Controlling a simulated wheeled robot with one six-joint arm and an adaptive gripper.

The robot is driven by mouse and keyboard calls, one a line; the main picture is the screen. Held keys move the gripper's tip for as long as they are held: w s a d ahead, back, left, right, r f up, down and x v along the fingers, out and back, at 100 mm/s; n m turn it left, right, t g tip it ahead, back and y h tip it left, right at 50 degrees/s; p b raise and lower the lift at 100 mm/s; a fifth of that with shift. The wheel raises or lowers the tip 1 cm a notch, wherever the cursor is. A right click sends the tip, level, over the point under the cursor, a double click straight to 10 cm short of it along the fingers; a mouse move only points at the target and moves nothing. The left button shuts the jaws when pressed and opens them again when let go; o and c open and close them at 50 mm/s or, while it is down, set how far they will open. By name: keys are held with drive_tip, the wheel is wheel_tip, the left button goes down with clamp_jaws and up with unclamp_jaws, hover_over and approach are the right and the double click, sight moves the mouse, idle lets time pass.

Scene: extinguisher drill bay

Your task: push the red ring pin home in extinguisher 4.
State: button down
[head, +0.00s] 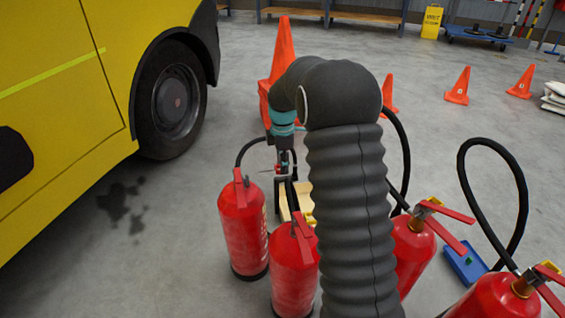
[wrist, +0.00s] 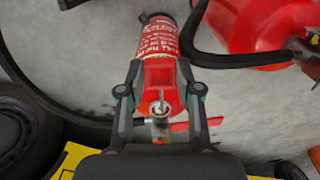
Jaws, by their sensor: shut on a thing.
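My gripper (head: 281,165) is at the end of the dark ribbed arm, above and behind the front-left extinguishers. In the wrist view my gripper (wrist: 159,75) is shut on a red piece, which I take for the red ring pin (wrist: 159,78). A thin metal rod shows just below it. A red extinguisher (wrist: 160,42) with a white-lettered label lies beyond the fingertips. In the head view red extinguishers stand at left (head: 243,228), front middle (head: 293,270), right (head: 412,255) and far right (head: 495,298). Their numbers cannot be read. Whether the pin touches a hole is hidden.
A yellow vehicle (head: 60,90) with a black wheel (head: 174,100) stands at left. Black hoses loop beside the extinguishers. A blue tray (head: 458,268) lies at right. Orange cones (head: 458,87) and a yellow wet-floor sign (head: 432,22) stand behind. The floor between them is open.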

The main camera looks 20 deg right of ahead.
drive_tip(key=shift+a, duration=0.25)
drive_tip(key=shift+w+a, duration=0.15)
drive_tip(key=shift+a, duration=1.75)
drive_tip(key=shift+w+a, duration=0.15)
drive_tip(key=shift+a, duration=2.45)
drive_tip(key=shift+a+p, duration=0.2)
drive_tip(key=shift+p, duration=0.3)
drive_tip(key=c, duration=0.7)
unclamp_jaws()
drive_tip(key=shift+r, duration=0.1)
